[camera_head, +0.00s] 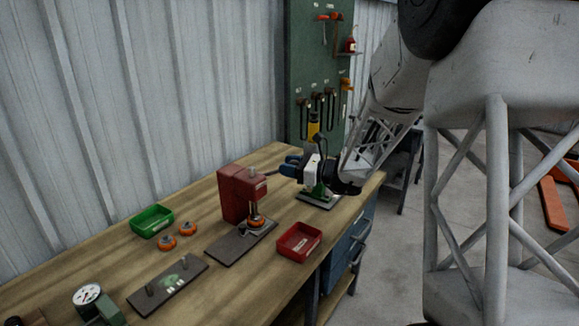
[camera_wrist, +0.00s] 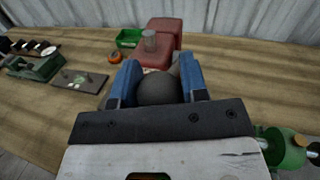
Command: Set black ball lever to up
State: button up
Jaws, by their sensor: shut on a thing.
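The red press (camera_head: 240,193) stands on the bench, with its lever on its right side. My gripper (camera_head: 289,167) is at that side, its blue fingers around the lever's end. In the wrist view the black ball (camera_wrist: 157,91) sits between the two blue fingers, and my gripper (camera_wrist: 156,80) is shut on it. The red press (camera_wrist: 157,52) is beyond the ball there. In the head view the fingers hide the ball. The short visible part of the lever looks roughly level; its exact angle is hard to tell.
A green tool (camera_head: 318,196) stands close beside my gripper. A red tray (camera_head: 299,241) is at the front edge and a green tray (camera_head: 152,221) at the back left. Orange-topped parts (camera_head: 187,229) lie between. A pegboard (camera_head: 302,70) stands behind.

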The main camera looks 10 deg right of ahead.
grip_shut()
jog(key=shift+r, duration=0.1)
jog(key=shift+w+a+r+g+h, duration=0.2)
jog(key=shift+r+h, duration=0.1)
jog(key=shift+r, duration=0.1)
jog(key=shift+w+a+r+g+h, duration=0.1)
jog(key=shift+w+a+r+h, duration=0.1)
jog(key=shift+r+h, duration=0.15)
jog(key=w+a+r+g+h, duration=0.1)
jog(key=r, duration=0.1)
jog(key=w+a+r+m+g+h, duration=0.1)
jog(key=w+a+r+h, duration=0.1)
jog(key=shift+w+a+g, duration=0.25)
jog(key=shift+g, duration=0.05)
jog(key=w+a+r+m+g+h, duration=0.1)
jog(key=w+a+g+h, duration=0.3)
jog(key=w+a, duration=0.3)
jog(key=shift+w+a+h, duration=0.25)
jog(key=shift+h, duration=0.3)
